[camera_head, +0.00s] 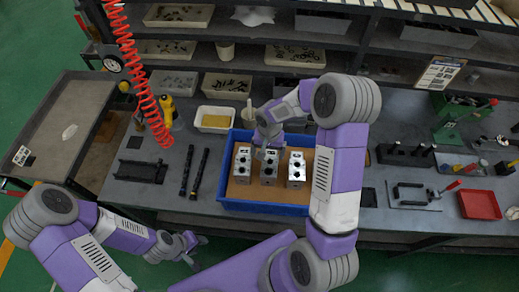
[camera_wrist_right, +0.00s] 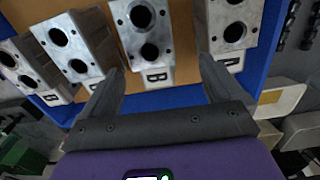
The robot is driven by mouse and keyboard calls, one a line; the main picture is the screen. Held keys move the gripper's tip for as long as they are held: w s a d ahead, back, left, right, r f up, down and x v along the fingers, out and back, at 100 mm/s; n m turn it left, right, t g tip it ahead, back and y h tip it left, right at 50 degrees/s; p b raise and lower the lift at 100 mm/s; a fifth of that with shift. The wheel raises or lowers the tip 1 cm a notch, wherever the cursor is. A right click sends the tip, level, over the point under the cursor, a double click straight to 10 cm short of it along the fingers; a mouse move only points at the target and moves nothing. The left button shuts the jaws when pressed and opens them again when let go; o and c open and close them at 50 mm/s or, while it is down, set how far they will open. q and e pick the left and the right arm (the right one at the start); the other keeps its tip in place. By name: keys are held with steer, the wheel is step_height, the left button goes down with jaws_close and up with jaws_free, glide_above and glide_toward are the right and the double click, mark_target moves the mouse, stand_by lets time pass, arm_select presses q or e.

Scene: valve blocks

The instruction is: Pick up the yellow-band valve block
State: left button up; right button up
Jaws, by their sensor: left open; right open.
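Grey metal valve blocks stand in a row in a blue tray (camera_head: 262,208) with a brown floor. Three show in the head view: left (camera_head: 242,165), middle (camera_head: 269,170) and right (camera_head: 296,169). The right wrist view shows several, including one labelled B (camera_wrist_right: 143,38) and one labelled A (camera_wrist_right: 230,28). I cannot make out a yellow band on any block. My right gripper (camera_wrist_right: 161,66) is open at the block labelled B, its fingers apart on either side; contact cannot be told. My left gripper (camera_head: 192,248) is open and empty, low at the bench's front edge.
A white bin with yellow contents (camera_head: 215,119) stands behind the tray at left. Two black bars (camera_head: 193,172) lie left of the tray. A red tray (camera_head: 479,205) and tools lie at right. Shelves with bins (camera_head: 295,56) line the back.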

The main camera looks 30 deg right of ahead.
mark_target(270, 166)
steer(key=shift+s+f, duration=0.95)
steer(key=shift+f, duration=0.15)
step_height(270, 166, down, 5)
steer(key=shift+r+p, duration=0.1)
steer(key=shift+p, duration=0.2)
steer(key=shift+w, duration=0.1)
jaws_close()
steer(key=shift+r, duration=0.1)
